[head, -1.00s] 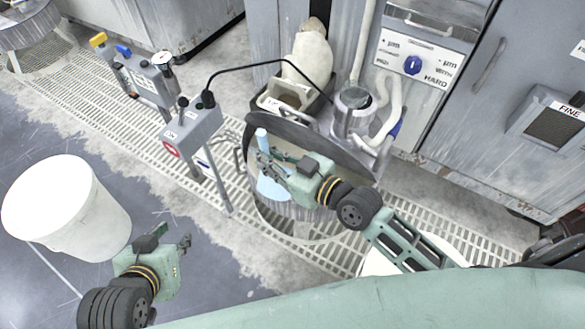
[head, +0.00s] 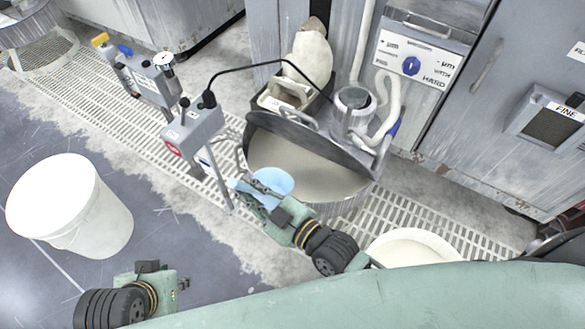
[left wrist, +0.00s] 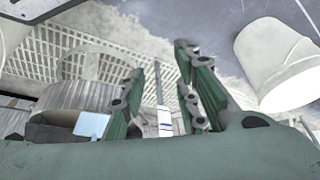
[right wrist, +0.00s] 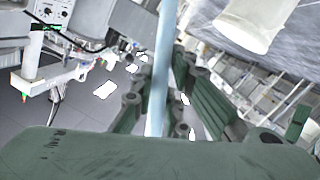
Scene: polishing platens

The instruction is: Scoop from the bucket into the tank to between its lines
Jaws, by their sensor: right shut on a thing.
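The light blue scoop (head: 276,182) is in my right gripper (head: 258,194), whose fingers are shut on its handle; the handle (right wrist: 159,70) stands between the fingers in the right wrist view. The scoop is at the front left rim of the round grey tank (head: 335,208), which holds beige-grey liquid. Whether the scoop holds anything is unclear. The tank's lines are not visible. An open white bucket (head: 452,243) with cream contents stands at the lower right, partly hidden by my body. My left gripper (head: 184,284) is empty; its fingers (left wrist: 162,90) are apart in the left wrist view.
A lidded white bucket (head: 105,233) stands on the floor at left. A grey control post (head: 192,133) with a black cable stands close to the tank's left. Bottles and a tray (head: 290,92) sit behind the tank, before grey cabinets (head: 480,70).

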